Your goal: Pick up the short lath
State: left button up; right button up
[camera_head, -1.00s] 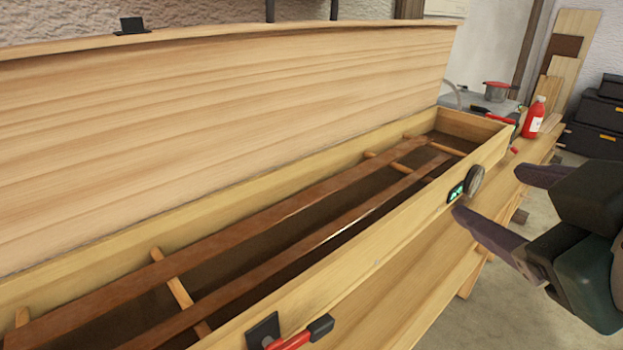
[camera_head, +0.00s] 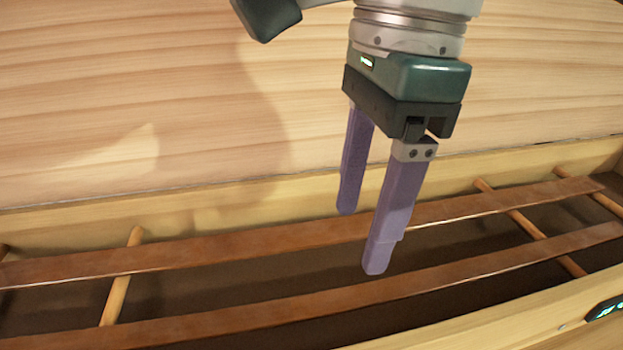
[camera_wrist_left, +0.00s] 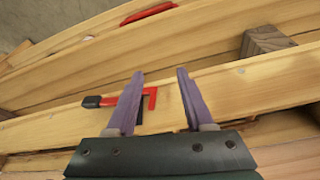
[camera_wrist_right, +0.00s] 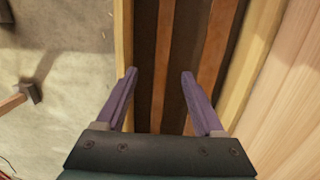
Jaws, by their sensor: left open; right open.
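Two reddish-brown laths lie lengthwise in a long wooden box, across thin crossbars. The back lath (camera_head: 240,241) and the front lath (camera_head: 250,312) both run out of clear view at the left, so I cannot tell which is the short one. My right gripper (camera_head: 361,242) is open and empty, pointing down over the box. In the right wrist view the front lath (camera_wrist_right: 162,60) runs between its fingers and the back lath (camera_wrist_right: 214,50) lies to their right. My left gripper (camera_wrist_left: 160,73) is open and empty, above a red clamp (camera_wrist_left: 150,97) at a wooden wall.
The box's front wall (camera_head: 500,308) and back wall (camera_head: 60,216) border the laths. A tall wooden panel (camera_head: 130,100) rises behind. Round crossbars (camera_head: 118,290) span the box. Floor (camera_wrist_right: 60,70) lies beside the box.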

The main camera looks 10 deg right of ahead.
aim_at(367, 293)
jog(key=shift+h, duration=0.6)
jog(key=f, duration=0.1)
jog(key=d+f, duration=0.2)
jog(key=shift+w+d+f+p, duration=0.1)
jog(key=shift+w+f+p, duration=0.2)
jog(key=shift+w+p, duration=0.05)
notch_tip(367, 293, down, 5)
jog(key=shift+s+f+p, duration=0.15)
jog(key=shift+p, duration=0.4)
jog(key=shift+f, duration=0.4)
grip_shut()
